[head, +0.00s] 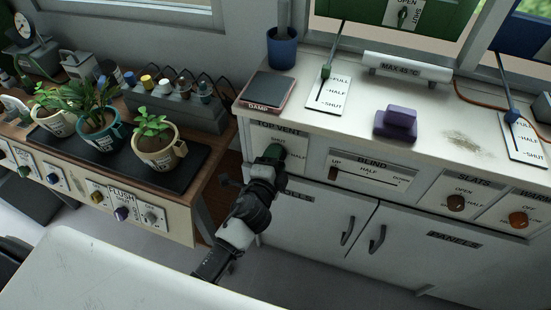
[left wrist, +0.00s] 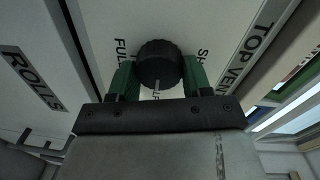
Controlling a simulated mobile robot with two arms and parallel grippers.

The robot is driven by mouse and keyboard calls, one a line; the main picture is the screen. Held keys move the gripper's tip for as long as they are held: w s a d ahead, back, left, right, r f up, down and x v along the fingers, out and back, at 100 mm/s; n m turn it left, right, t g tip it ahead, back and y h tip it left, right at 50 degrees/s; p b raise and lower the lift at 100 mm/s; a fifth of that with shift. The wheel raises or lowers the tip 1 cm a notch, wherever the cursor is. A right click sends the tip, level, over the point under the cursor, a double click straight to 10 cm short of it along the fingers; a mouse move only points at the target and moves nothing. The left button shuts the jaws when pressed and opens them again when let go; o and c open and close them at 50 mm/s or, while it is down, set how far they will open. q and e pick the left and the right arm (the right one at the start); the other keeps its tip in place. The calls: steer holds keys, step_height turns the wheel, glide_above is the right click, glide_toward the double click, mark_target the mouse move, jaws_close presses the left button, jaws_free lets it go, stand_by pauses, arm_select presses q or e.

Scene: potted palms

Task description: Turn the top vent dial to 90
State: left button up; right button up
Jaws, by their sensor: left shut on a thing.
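The top vent dial (left wrist: 158,62) is a dark round knob on a pale panel in the left wrist view. The panel carries the words TOP VENT, FULL and part of SHUT around the dial; other lettering is partly covered. A light pointer mark shows on the dial's lower edge. My left gripper (left wrist: 157,82) has green fingers on either side of the dial and is shut on it. In the head view my left gripper (head: 272,156) reaches the TOP VENT panel (head: 292,140) and hides most of the dial. My right gripper is not in view.
Potted plants (head: 98,130) stand on a tray at left. A white surface (head: 90,275) fills the lower left.

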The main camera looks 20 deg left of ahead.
arm_select(q)
steer(key=o, duration=0.9)
steer(key=s, duration=0.3)
steer(key=s+b, duration=0.1)
steer(key=s, duration=0.7)
steer(key=shift+a+r, duration=0.15)
steer(key=shift+r, duration=0.2)
steer(key=shift+w, duration=0.1)
